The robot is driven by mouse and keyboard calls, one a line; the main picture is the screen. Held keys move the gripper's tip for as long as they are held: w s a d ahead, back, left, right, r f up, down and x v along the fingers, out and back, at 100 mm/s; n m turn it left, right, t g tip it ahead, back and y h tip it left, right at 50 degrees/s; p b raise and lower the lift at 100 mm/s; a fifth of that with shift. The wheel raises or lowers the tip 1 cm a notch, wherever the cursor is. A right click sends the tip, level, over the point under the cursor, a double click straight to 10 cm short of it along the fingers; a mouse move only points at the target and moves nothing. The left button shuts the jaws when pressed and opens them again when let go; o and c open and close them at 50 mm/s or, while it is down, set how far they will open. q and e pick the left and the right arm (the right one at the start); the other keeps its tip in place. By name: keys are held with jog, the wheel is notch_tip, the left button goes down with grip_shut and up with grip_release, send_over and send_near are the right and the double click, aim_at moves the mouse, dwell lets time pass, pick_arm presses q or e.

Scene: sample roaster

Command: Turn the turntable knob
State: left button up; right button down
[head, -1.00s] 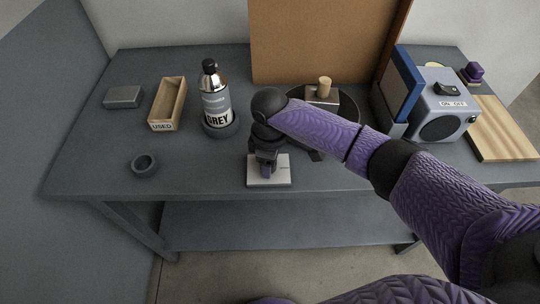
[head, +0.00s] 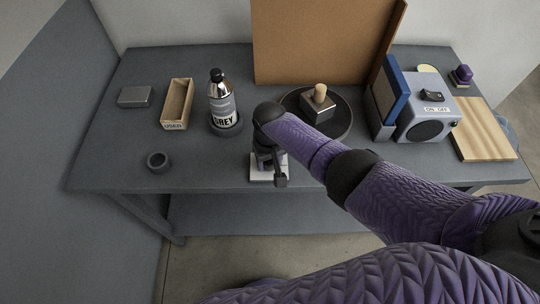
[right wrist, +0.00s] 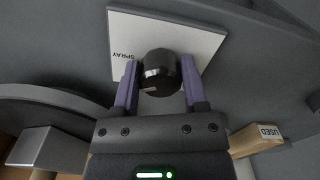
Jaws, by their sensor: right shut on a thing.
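My right gripper (head: 268,166) is over the white plate (head: 260,177) at the front of the table. In the right wrist view its two purple fingers (right wrist: 158,85) are shut on a round black knob (right wrist: 157,68). The knob stands against the plate, which reads SPRAY. In the head view my gripper hides the knob. The dark round turntable (head: 343,118) lies behind and to the right, carrying a metal block (head: 317,108) with a wooden peg (head: 320,92). My left gripper is not in view.
A bottle labelled GREY (head: 222,102), a wooden USED box (head: 176,102), a grey block (head: 134,97) and a dark ring (head: 158,161) are on the left. A brown panel (head: 320,45) stands behind the turntable. A grey-blue machine (head: 433,105) and wooden board (head: 484,130) are right.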

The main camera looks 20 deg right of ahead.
jog(key=m+p, duration=0.1)
jog(key=m, duration=0.2)
jog(key=shift+r, duration=0.1)
jog(key=shift+m, duration=1)
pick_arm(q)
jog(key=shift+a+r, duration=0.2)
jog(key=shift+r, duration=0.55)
pick_arm(e)
jog(key=shift+m, duration=0.3)
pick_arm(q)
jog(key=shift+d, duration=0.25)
pick_arm(e)
jog(key=shift+c, duration=2.3)
grip_release()
jog(key=shift+o, duration=1.3)
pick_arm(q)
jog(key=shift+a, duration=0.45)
pick_arm(e)
jog(key=shift+o, duration=0.4)
